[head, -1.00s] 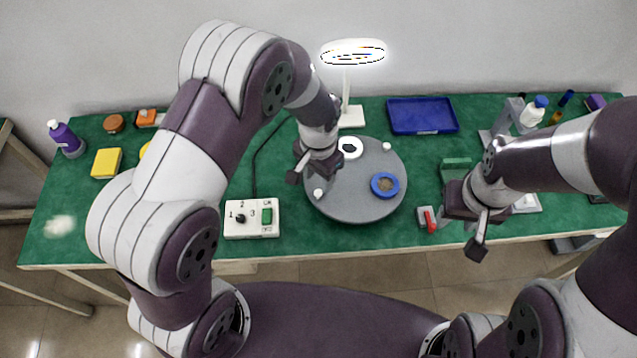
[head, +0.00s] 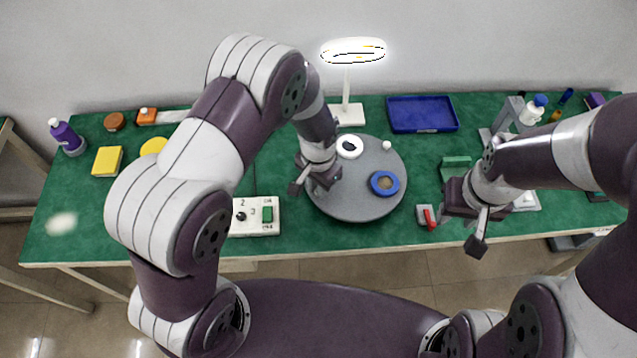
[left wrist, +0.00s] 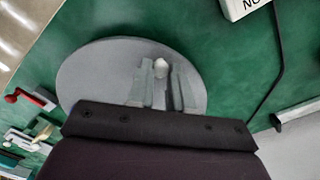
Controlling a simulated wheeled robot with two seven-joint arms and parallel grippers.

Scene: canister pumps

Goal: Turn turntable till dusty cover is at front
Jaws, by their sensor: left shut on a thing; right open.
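The grey round turntable (head: 355,207) lies on the green bench; its rim also shows in the left wrist view (left wrist: 85,75). A blue ring-shaped cover with a brownish, dusty-looking centre (head: 385,184) sits on its right side, slightly toward the front. A white ring-shaped cover with a dark centre (head: 349,146) sits at its back. One white knob (head: 387,145) stands at the back right. My left gripper (head: 316,190) is low over the turntable's left part, shut on another white knob (left wrist: 161,65). My right gripper (head: 478,228) is open and empty, right of the turntable.
A control box with a dial and green switch (head: 256,216) stands left of the turntable. A red-handled device (head: 427,217) is close to its right. A blue tray (head: 423,115) and a lamp (head: 347,113) stand behind. The bench's left front is mostly clear.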

